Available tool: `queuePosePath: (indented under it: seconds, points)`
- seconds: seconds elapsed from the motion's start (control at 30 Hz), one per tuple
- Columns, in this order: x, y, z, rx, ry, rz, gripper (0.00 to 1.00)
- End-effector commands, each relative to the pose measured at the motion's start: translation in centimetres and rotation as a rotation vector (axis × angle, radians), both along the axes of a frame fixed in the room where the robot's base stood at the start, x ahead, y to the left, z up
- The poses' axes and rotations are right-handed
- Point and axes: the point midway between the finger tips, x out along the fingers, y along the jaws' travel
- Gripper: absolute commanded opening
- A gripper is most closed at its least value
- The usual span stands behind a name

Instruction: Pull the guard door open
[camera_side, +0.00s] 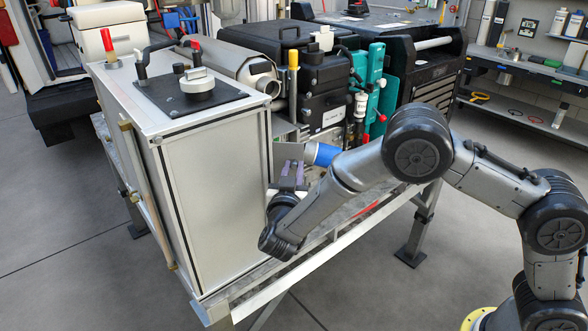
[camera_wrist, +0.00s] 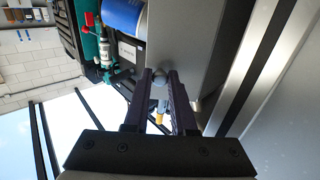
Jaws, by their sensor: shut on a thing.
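The guard door appears to be a small grey panel (camera_side: 287,151), upright beside the right edge of the large grey housing. In the wrist view this panel (camera_wrist: 192,42) fills the upper middle, just beyond my fingertips. A small round grey knob (camera_wrist: 160,79) sits between my fingertips at the panel's lower left. My gripper (camera_side: 291,170), with dark purple fingers, is shut on the knob; it also shows in the wrist view (camera_wrist: 160,84). In the side view the fingers hide the knob and part of the panel.
The large grey housing (camera_side: 218,190) stands close at the left of my gripper. A blue cylinder (camera_side: 325,153) lies just right of the panel. Black boxes and a teal device (camera_side: 373,85) stand behind. The bench's front rail (camera_side: 320,262) runs below; open floor lies in front.

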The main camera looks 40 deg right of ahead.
Motion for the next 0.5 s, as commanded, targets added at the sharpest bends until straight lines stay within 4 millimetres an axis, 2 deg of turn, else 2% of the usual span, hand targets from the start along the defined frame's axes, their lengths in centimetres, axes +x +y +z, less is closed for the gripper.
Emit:
queuePosePath:
  seconds: [0.2, 0.23, 0.3, 0.37, 0.5]
  points:
    - [0.02, -0.04, 0.09, 0.0, -0.003, 0.0, 0.0]
    - [0.02, -0.04, 0.09, 0.0, -0.003, 0.0, 0.29]
    - [0.03, -0.03, 0.09, 0.0, -0.003, 0.0, 0.42]
    - [0.03, -0.04, 0.08, 0.0, -0.003, 0.0, 0.53]
    - [0.03, -0.03, 0.06, 0.0, -0.001, 0.001, 0.54]
